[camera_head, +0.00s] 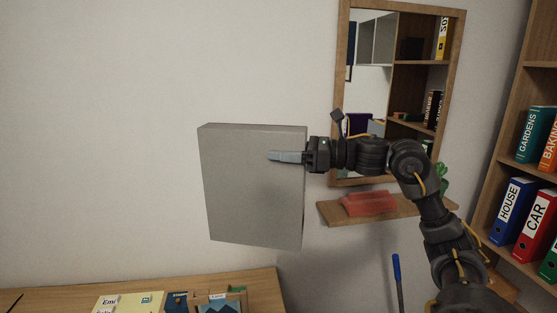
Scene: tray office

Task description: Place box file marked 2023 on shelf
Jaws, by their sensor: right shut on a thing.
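A grey box file (245,200) is held up in the air in front of the white wall, left of centre, roughly upright with a slight tilt. Its visible face is plain; no 2023 mark shows from this side. My right gripper (290,156) is shut on its upper right edge, with one finger lying across the visible face. The other finger is hidden behind the box. A wooden bookshelf (507,155) stands at the right edge, with binders marked HOUSE (513,212), CAR (535,222) and GARDENS (534,135). My left gripper is out of view.
A wood-framed mirror (342,90) hangs behind my right arm and reflects shelves. Below it a small wall ledge (408,209) holds a red object (368,203). A desk (60,295) with papers and books is at lower left. A blue-topped pole (397,270) stands at lower centre right.

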